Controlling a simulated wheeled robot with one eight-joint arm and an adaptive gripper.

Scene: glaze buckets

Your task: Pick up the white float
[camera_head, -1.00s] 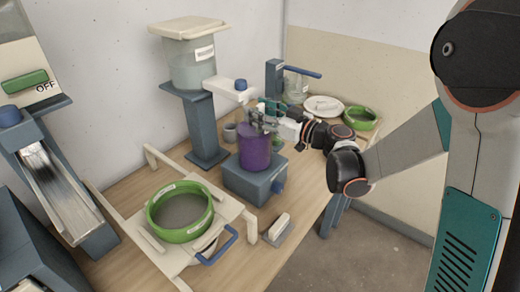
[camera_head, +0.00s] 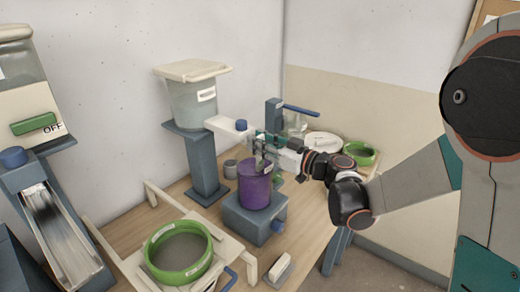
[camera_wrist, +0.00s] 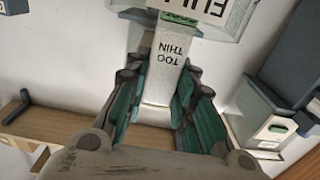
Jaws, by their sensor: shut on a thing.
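The white float (camera_wrist: 160,82) is a pale strip marked "TOO THIN", upside down in the wrist view, with a green mark near its top. My gripper (camera_wrist: 158,105) has its teal fingers on both sides of it and is shut on it. In the head view my gripper (camera_head: 262,150) is above the mouth of a purple bucket (camera_head: 254,188). The float is small there and partly hidden by the fingers. I cannot tell whether its lower end is still inside the bucket.
The bucket stands on a blue-grey block (camera_head: 254,218). A lidded tank (camera_head: 193,102) on a post stands behind left. A green-rimmed sieve (camera_head: 178,252) is at front left, a white-handled brush (camera_head: 278,268) at front. A white plate (camera_head: 322,145) and green ring (camera_head: 358,154) are behind right.

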